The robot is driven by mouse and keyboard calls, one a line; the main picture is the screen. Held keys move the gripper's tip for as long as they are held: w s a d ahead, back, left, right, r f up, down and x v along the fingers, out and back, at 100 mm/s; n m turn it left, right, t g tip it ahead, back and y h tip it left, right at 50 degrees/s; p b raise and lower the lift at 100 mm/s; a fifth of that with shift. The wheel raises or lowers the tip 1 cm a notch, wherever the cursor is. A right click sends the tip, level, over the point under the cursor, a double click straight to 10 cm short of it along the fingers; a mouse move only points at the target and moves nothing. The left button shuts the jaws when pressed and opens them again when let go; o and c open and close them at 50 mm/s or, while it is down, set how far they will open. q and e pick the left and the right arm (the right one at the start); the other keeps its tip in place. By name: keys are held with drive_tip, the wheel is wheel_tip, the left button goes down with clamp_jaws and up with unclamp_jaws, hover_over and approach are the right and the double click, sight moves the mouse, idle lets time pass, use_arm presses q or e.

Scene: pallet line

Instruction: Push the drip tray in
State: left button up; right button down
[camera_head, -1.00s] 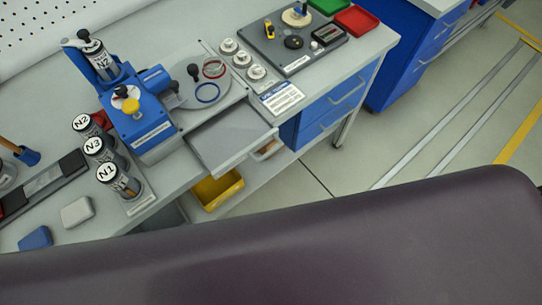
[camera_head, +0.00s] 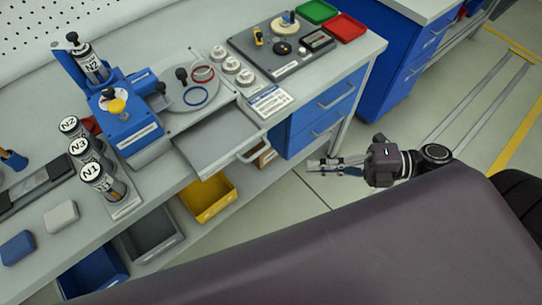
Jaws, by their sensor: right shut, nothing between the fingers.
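The drip tray (camera_head: 217,139) is a flat grey drawer-like tray. It sticks out past the front edge of the bench, below the round grey plate of the blue machine (camera_head: 130,126). A pale handle (camera_head: 255,151) shows at its front. My right gripper (camera_head: 311,165) is shut and empty. It is to the right of the tray and apart from it, over the floor in front of the blue drawers, pointing left. My left gripper is not in view.
Labelled canisters (camera_head: 103,184) stand on the bench left of the machine. Blue drawers (camera_head: 322,113) with handles hang under the bench right of the tray. A yellow bin (camera_head: 209,197) sits on the shelf below. The floor (camera_head: 398,133) to the right is clear.

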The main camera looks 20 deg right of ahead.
sight(240, 126)
drive_tip(key=w+a+f+p, duration=0.2)
drive_tip(key=w+a, duration=0.5)
drive_tip(key=a, duration=0.1)
drive_tip(key=shift+a+p, duration=0.3)
drive_tip(key=shift+a, duration=0.05)
drive_tip(key=w+a+b, duration=0.1)
drive_tip(key=w, duration=0.3)
drive_tip(key=w+a+b, duration=0.1)
drive_tip(key=w+a, duration=0.1)
drive_tip(key=w, duration=0.2)
drive_tip(key=w+a+b, duration=0.1)
drive_tip(key=w+b, duration=0.1)
drive_tip(key=w, duration=0.2)
drive_tip(key=shift+a, duration=0.15)
drive_tip(key=shift+w+a, duration=0.15)
drive_tip(key=shift+w, duration=0.2)
drive_tip(key=shift+r, duration=0.1)
drive_tip(key=shift+w, duration=0.1)
